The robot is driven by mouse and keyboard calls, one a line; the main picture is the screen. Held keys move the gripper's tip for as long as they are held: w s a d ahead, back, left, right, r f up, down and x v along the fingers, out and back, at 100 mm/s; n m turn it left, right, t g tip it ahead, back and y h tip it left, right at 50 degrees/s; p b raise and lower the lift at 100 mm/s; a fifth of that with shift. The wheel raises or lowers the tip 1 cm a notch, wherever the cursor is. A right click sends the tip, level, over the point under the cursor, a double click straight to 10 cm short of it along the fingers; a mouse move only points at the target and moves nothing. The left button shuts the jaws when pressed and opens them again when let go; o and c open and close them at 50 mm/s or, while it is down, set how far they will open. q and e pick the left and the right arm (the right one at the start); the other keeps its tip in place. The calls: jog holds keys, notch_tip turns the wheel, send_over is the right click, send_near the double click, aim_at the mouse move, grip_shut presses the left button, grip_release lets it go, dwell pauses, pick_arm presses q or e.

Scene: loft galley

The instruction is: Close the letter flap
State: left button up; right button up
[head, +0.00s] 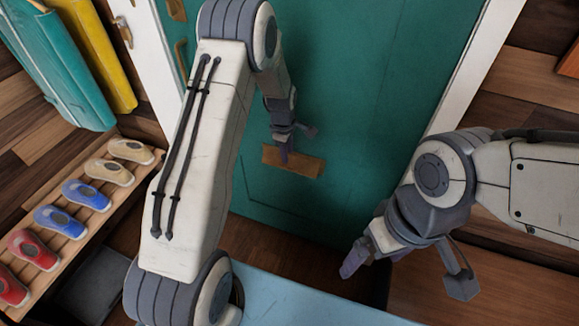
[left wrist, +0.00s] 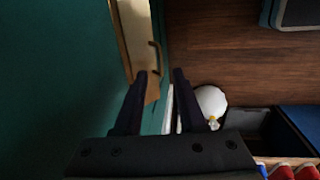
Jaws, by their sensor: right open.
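The letter flap (head: 307,166) is a brass plate low on the teal door (head: 350,90). My right gripper (head: 357,262) is open, low at the right, away from the flap.
A wooden shoe rack (head: 115,190) with several shoes stands at the left, near teal and yellow hanging items (head: 65,70). A pale blue surface (head: 290,300) lies at the bottom. In the left wrist view a round white object (left wrist: 210,100) lies beyond the fingers.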

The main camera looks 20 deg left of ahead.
aim_at(289, 164)
pick_arm(q)
jog(key=f, duration=0.4)
jog(key=w+f, duration=0.1)
jog(key=f, duration=0.2)
jog(key=shift+f, duration=0.1)
jog(key=shift+d, duration=0.15)
grip_shut()
